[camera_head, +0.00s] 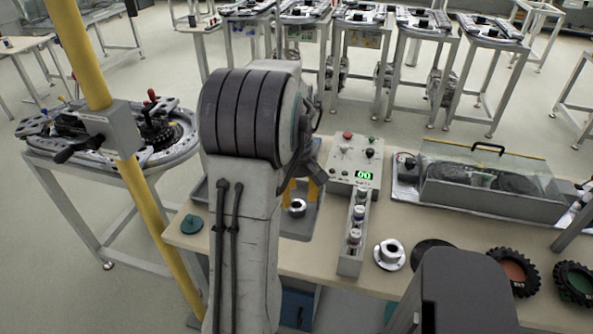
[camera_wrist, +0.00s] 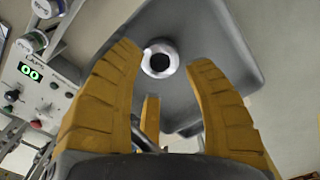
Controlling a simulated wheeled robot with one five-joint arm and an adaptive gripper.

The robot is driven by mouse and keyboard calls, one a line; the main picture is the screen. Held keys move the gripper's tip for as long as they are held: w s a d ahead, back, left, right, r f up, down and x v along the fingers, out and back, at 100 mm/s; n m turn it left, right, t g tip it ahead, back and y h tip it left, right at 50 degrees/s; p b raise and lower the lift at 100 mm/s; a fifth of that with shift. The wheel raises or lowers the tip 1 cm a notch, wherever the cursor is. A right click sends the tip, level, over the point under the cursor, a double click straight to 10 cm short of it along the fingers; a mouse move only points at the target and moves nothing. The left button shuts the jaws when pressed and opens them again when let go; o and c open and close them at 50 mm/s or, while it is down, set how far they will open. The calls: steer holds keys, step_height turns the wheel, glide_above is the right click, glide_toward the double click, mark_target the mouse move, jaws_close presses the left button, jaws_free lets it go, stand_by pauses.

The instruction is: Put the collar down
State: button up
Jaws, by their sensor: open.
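The collar, a silver ring with a dark centre hole, lies in a grey tray (camera_head: 290,229) on the bench in the head view (camera_head: 297,208). In the wrist view the collar (camera_wrist: 160,58) shows whole, on the tray floor (camera_wrist: 205,32), just beyond the fingertips. My gripper (camera_head: 301,188) has yellow fingers and points down over the tray. In the wrist view my gripper (camera_wrist: 163,62) is open, with fingers spread either side of the collar's outline and no visible grip on it. My arm hides the tray's left part in the head view.
A control box (camera_head: 357,160) with a green display stands right of the tray, with a rack of small canisters (camera_head: 353,240) in front. A white flanged part (camera_head: 389,254) lies farther right. A clear-covered case (camera_head: 490,185) fills the back right. A yellow post (camera_head: 150,215) stands left.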

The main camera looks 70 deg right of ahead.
mark_target(297, 204)
step_height(297, 204, up, 4)
steer(key=shift+f, duration=0.25)
steer(key=shift+r+b, duration=0.4)
steer(key=shift+b, duration=0.15)
steer(key=w+a+r+n+t+h+b, duration=0.1)
steer(key=w+a+r, duration=0.1)
steer(key=w+a, duration=0.65)
steer(key=w+a+r+n, duration=0.2)
steer(key=w+a+r, duration=0.1)
steer(key=w+a, duration=0.6)
steer(key=s+a+f+n+t, duration=0.1)
steer(key=a+f, duration=0.1)
steer(key=a, duration=0.8)
steer(key=s+a+f+n+t+y, duration=0.1)
steer(key=s+a+f+t, duration=0.1)
steer(key=a, duration=0.8)
steer(key=shift+s+a+f, duration=0.2)
steer(key=shift+a+f, duration=0.05)
steer(key=shift+f, duration=0.55)
steer(key=shift+d, duration=0.15)
